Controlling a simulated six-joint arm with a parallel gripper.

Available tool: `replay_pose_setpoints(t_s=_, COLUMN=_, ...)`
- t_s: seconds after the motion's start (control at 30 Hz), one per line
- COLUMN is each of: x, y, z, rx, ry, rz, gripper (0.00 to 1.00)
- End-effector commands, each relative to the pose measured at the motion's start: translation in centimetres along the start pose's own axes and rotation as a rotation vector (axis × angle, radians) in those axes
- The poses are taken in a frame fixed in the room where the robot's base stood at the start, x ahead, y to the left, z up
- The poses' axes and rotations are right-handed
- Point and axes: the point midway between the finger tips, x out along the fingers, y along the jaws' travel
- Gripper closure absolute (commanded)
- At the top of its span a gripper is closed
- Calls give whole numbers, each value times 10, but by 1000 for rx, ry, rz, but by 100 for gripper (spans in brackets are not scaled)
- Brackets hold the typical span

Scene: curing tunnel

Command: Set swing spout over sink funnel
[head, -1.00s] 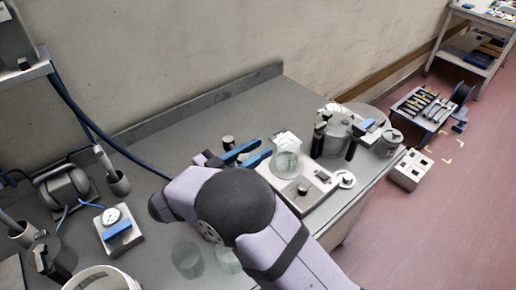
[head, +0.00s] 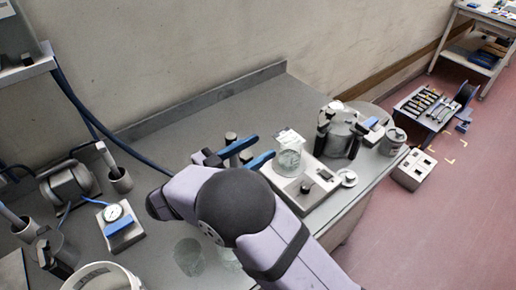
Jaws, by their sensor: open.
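I cannot make out a swing spout or a sink funnel with certainty in the head view. My gripper (head: 265,146) reaches over the bench from my arm. Its two blue fingers are apart, with nothing seen between them. The fingertips are just left of a clear glass beaker (head: 289,161) on a white-topped device; I cannot tell whether they touch anything. My arm hides part of the bench's middle and front.
A pressure gauge block with a blue lever (head: 122,232) and a white bucket (head: 103,279) are at the left. A metal pot (head: 341,138) stands at the right end of the grey bench (head: 190,125). The bench's back middle is clear.

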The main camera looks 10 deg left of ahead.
Motion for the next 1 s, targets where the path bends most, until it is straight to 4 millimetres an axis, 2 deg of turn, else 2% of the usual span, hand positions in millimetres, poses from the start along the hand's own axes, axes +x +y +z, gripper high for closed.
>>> replay_pose_setpoints(t_s=0.3, x=-43, y=-1, z=2, rx=2, ry=0, rz=-4, gripper=56)
replay_pose_setpoints(t_s=0.5, x=-62, y=0, z=1, rx=2, ry=0, rz=-2, gripper=56)
replay_pose_setpoints(t_s=1.0, x=-65, y=0, z=-1, rx=1, ry=0, rz=-1, gripper=56)
